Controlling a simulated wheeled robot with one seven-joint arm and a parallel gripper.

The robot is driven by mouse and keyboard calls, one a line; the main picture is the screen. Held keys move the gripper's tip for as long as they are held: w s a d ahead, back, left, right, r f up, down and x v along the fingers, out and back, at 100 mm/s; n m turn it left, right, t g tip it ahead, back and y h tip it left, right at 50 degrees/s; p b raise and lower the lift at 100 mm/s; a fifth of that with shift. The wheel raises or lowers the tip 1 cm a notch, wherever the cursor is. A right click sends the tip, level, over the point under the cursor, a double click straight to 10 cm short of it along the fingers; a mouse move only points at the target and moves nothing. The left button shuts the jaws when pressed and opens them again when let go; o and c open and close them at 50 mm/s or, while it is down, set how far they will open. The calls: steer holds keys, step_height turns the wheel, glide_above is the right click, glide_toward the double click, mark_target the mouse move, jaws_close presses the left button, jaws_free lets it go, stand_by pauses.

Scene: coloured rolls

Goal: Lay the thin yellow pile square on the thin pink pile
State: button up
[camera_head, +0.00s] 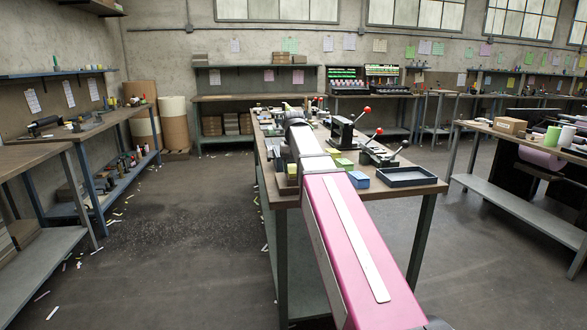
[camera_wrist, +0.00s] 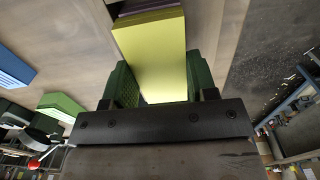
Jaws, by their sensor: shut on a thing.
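The yellow pile (camera_wrist: 152,50) sits between the two green-padded fingers of my gripper (camera_wrist: 160,82) in the wrist view, and the gripper is shut on it. Its flat top faces the camera. A dark purplish pile (camera_wrist: 140,6) shows at the top edge of the wrist view, just past the yellow pile's far end; whether they touch I cannot tell. I cannot make out a clearly pink pile in either view.
A green pile (camera_head: 344,163) and a blue pile (camera_head: 359,179) lie on the table right of my arm, near a dark tray (camera_head: 407,177). Presses with red-knobbed levers (camera_head: 378,152) stand behind. In the wrist view the blue pile (camera_wrist: 12,68) and green pile (camera_wrist: 62,105) are at left.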

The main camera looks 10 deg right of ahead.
mark_target(293, 168)
stand_by(0.4)
steer(key=o, duration=1.2)
steer(key=shift+c, duration=0.2)
steer(key=shift+r, duration=0.25)
steer(key=shift+r, duration=2.8)
